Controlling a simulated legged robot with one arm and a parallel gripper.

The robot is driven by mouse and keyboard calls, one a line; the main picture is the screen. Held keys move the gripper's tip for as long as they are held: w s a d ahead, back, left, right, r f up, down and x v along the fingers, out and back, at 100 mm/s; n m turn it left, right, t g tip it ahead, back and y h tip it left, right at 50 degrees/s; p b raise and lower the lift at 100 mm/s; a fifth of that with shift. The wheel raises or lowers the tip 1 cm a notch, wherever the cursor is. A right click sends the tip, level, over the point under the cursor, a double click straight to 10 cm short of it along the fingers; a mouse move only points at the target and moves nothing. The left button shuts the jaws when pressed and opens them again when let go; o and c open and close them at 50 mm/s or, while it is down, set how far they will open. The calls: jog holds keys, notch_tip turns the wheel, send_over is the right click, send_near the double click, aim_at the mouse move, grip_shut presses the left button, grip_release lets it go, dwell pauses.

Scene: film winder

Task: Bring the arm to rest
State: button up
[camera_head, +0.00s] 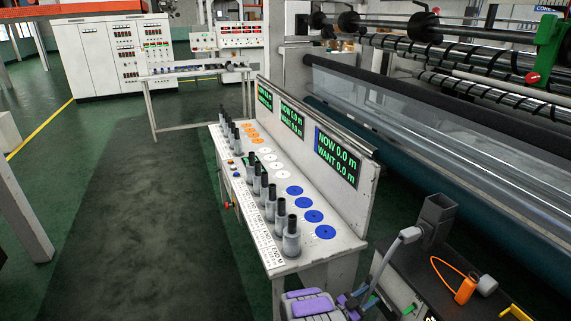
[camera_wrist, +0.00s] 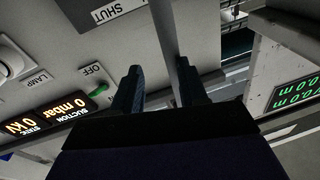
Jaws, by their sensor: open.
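My gripper (camera_wrist: 158,65) shows in the wrist view with its two dark fingers apart. Nothing is held between them. Beyond the fingers is a grey panel (camera_wrist: 145,45) with a SHUT label, an OFF label and a LAMP knob. The fingers overlap the panel in the picture; whether they touch it I cannot tell. In the head view I cannot make out the gripper clearly. Purple and grey parts, which may be my folded arm, show at the bottom edge near the bench's front end.
A white bench (camera_head: 262,205) holds several dark-topped cylinders, coloured discs and green displays reading NOW 0.0 m and WANT 0.0 m. A film roller machine (camera_head: 440,130) fills the right side. White control cabinets (camera_head: 105,55) stand at the back left. The green floor (camera_head: 140,225) left of the bench is clear.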

jog(key=w+a+r+n+t+y, duration=0.1)
jog(key=w+a+r+n+y, duration=0.2)
jog(key=w+a+r+y, duration=0.75)
jog(key=s+a+r+n+g+y, duration=0.1)
jog(key=s+a+r+n+y, duration=0.4)
jog(key=a+r, duration=0.5)
jog(key=s+a+r+n+g+y, duration=0.15)
jog(key=s+r, duration=0.35)
jog(key=s, duration=0.5)
jog(key=s+a+r+n+g+y, duration=0.1)
jog(key=s+r+n+g+y, duration=0.2)
jog(key=s, duration=0.7)
jog(key=s+d+r+g+h, duration=0.1)
jog(key=s+d+r+g, duration=0.1)
jog(key=s, duration=1.3)
jog(key=s+d+r+n+g+h, duration=0.1)
jog(key=s+d, duration=0.5)
jog(key=s, duration=1)
notch_tip(320, 180, up, 2)
jog(key=g+h, duration=0.1)
jog(key=g, duration=0.2)
jog(key=shift+s+d+r, duration=0.15)
jog(key=shift+s+d, duration=0.15)
jog(key=shift+d, duration=0.1)
jog(key=shift+g, duration=0.25)
